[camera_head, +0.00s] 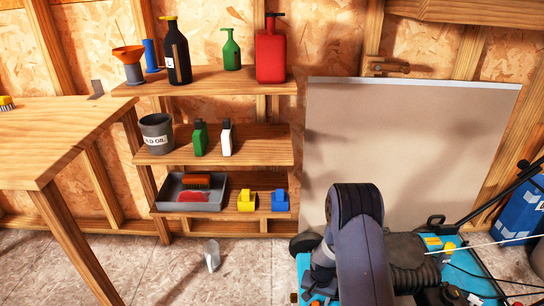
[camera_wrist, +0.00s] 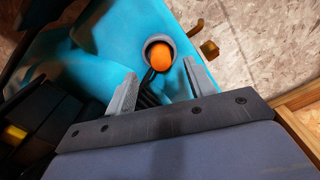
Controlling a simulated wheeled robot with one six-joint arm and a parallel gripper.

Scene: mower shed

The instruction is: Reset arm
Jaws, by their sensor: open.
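My arm rises in front of the teal mower (camera_head: 482,282) at the lower right of the head view and covers part of it. My gripper is hidden behind the arm there. In the wrist view my gripper (camera_wrist: 160,70) is open, with its two grey fingers apart and nothing held between them. Beyond the fingertips is the teal mower body (camera_wrist: 110,50). A round grey-rimmed opening with an orange piece (camera_wrist: 161,57) in it shows just past the fingers. I cannot tell whether the fingers touch the mower.
Shelves (camera_head: 205,82) hold bottles, an orange funnel (camera_head: 128,62), a grey bucket (camera_head: 156,134) and a grey tray (camera_head: 170,198). A wooden bench (camera_head: 60,135) is at left. A large board (camera_head: 400,140) leans behind the mower. The left-centre floor is mostly clear, with a small metal object (camera_head: 212,255).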

